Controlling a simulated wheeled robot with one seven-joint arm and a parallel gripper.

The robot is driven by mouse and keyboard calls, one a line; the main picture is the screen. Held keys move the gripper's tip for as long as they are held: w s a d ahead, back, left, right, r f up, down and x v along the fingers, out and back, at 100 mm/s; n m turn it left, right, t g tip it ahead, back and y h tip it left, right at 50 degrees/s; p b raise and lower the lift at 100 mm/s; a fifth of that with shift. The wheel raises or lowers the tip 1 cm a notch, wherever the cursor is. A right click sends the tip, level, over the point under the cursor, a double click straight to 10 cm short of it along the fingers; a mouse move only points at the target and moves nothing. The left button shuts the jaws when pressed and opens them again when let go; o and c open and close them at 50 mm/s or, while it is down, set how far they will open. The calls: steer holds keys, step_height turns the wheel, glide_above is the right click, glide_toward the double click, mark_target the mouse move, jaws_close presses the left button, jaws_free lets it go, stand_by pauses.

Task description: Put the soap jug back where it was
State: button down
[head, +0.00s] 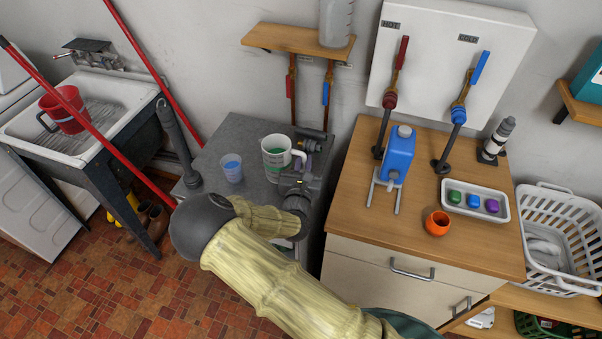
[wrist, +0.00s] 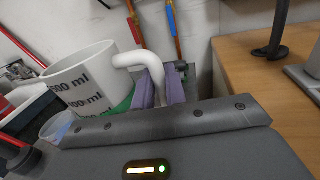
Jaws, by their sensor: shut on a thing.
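A white measuring jug (head: 272,160) with a green patch low on its side is over the grey counter (head: 238,133). It looks upright, and its black ml marks show in the wrist view (wrist: 85,82). My gripper (head: 300,172) is shut on the jug's white handle (wrist: 150,62), with the purple-grey finger pads (wrist: 162,88) on either side of it. My forearm and wrist hide part of the counter's front. I cannot tell whether the jug's base touches the counter.
A small cup with blue liquid (head: 231,168) stands just left of the jug. A wooden-topped cabinet (head: 345,205) to the right bears a blue container (head: 398,155), an orange pot (head: 437,223) and a white tray (head: 463,207). A sink (head: 100,120) with a red jug (head: 66,109) is at left.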

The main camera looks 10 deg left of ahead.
mark_target(303, 171)
steer(key=shift+f, duration=0.2)
steer(key=shift+f, duration=0.1)
steer(key=shift+f, duration=1.95)
steer(key=shift+f, duration=0.15)
steer(key=c, duration=1.4)
jaws_free()
steer(key=shift+c, duration=0.2)
steer(key=s, duration=0.4)
steer(key=s+d+b, duration=0.1)
steer(key=s, duration=0.7)
steer(key=shift+d, duration=0.25)
